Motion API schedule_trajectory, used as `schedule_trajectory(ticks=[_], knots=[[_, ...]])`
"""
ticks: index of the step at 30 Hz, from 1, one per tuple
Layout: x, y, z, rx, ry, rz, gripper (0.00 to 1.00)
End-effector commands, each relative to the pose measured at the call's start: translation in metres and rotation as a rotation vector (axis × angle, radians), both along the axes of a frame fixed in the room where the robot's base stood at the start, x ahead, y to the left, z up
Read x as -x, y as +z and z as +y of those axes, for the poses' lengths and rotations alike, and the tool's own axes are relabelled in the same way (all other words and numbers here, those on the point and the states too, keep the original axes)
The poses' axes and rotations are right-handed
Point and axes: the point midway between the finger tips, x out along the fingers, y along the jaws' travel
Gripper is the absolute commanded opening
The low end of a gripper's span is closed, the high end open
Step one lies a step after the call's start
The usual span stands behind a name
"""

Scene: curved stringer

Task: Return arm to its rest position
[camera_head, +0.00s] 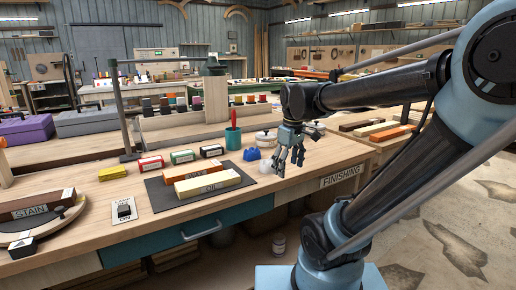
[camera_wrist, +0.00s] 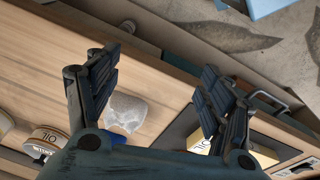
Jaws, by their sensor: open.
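My gripper (camera_head: 291,158) hangs at the end of my arm, above the right part of the wooden bench (camera_head: 258,190), fingers pointing down. Its fingers are apart and nothing is between them in the head view. In the wrist view my gripper (camera_wrist: 158,92) also shows spread fingers. A crumpled whitish item (camera_wrist: 126,112) lies on the bench below, between the fingers in that picture, apart from them. My arm reaches from the right side of the head view, bent at the elbow.
On the bench are a dark mat (camera_head: 165,194) with a block marked OIL (camera_head: 213,184), a teal cup (camera_head: 233,138), a blue item (camera_head: 251,154) and a round tin (camera_head: 265,138). A turntable (camera_head: 70,215) stands at left. Open floor (camera_head: 455,200) lies at right.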

Motion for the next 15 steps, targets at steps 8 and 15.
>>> schedule_trajectory(ticks=[8, 15], knots=[[0.056, -0.053, -0.051, -0.038, -0.367, -0.027, 0.74], [0.094, -0.099, -0.076, -0.07, -0.64, -0.05, 0.74]])
